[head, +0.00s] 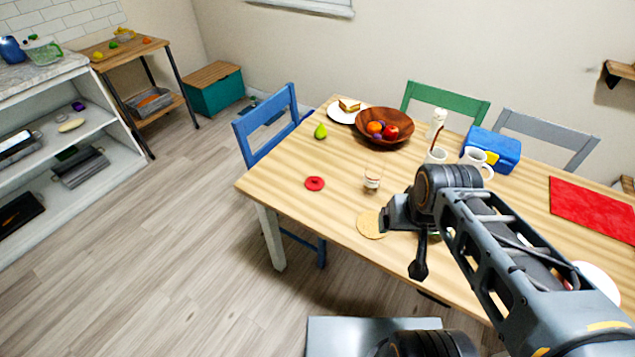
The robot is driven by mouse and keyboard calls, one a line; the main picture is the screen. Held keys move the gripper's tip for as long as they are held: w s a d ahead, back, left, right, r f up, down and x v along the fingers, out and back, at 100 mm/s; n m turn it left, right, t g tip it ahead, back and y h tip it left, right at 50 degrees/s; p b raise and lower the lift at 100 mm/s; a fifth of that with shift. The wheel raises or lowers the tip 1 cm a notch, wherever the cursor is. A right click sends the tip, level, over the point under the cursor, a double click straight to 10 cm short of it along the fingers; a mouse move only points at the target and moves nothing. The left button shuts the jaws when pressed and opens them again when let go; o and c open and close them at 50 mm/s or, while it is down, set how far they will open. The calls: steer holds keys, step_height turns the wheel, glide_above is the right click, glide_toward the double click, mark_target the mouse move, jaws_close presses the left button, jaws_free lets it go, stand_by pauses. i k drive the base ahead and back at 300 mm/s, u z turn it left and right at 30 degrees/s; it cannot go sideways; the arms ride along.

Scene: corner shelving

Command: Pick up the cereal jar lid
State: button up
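A flat round tan disc (371,224) lies near the table's front edge, partly behind my arm. No cereal jar shows clearly. My gripper (419,258) is over the front edge of the table, right of the tan disc and apart from the red one. Whether it is open or shut does not show. My arm hides part of the table to the right.
Open floor (150,250) lies left.

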mark_target(312, 184)
steer(key=u, duration=0.45)
steer(key=k, duration=0.55)
steer(key=u, duration=1.2)
steer(key=i, duration=0.85)
steer(key=z, duration=0.45)
steer(key=i, duration=0.7)
steer(key=z, duration=0.95)
steer(key=i, duration=0.2)
steer(key=z, duration=0.25)
